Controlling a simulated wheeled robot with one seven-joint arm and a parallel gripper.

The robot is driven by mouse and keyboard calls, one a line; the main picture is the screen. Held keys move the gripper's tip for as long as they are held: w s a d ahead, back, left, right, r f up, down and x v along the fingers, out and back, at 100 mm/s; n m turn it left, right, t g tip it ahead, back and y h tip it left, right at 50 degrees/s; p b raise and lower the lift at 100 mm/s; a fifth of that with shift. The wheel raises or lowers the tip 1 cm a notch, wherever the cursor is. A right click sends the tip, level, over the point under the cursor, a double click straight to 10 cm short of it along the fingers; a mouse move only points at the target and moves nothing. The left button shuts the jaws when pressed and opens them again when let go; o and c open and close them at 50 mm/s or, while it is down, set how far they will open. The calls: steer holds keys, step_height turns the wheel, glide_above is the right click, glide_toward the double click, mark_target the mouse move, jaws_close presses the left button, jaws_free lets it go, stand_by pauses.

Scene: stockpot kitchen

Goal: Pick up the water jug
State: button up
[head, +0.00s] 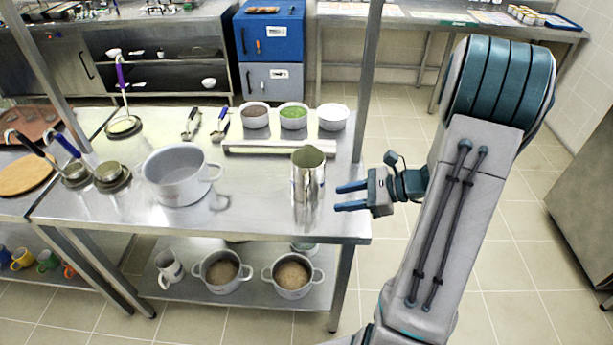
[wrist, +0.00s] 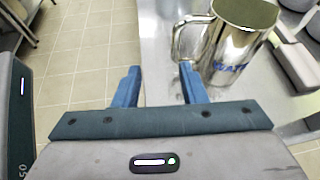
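The water jug is a shiny metal pitcher (head: 306,176) standing upright near the right end of the steel table. In the wrist view the jug (wrist: 232,50) shows its handle on the left side and blue lettering on its body. My gripper (head: 340,197) is open and empty, its blue fingers pointing left towards the jug from just beyond the table's right edge.
A large pot (head: 178,176) stands left of the jug on the table (head: 255,205). Several bowls, including a white one (head: 333,117), stand behind it. A metal post (head: 367,75) rises at the table's back right corner. Clear floor (head: 500,240) lies to the right.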

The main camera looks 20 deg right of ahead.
mark_target(308, 182)
steer(key=shift+m+t, duration=0.5)
steer(key=shift+m, duration=0.2)
steer(key=x, duration=0.5)
steer(key=w+d+p+x, duration=0.1)
steer(key=x, duration=0.1)
steer(key=shift+w+a+f, duration=0.2)
steer(key=shift+f, duration=0.3)
steer(key=shift+p+x, duration=0.9)
steer(key=shift+x, duration=1.9)
steer(key=shift+w+r, duration=0.15)
steer(key=shift+w, duration=0.05)
steer(key=shift+r, duration=0.1)
jaws_close()
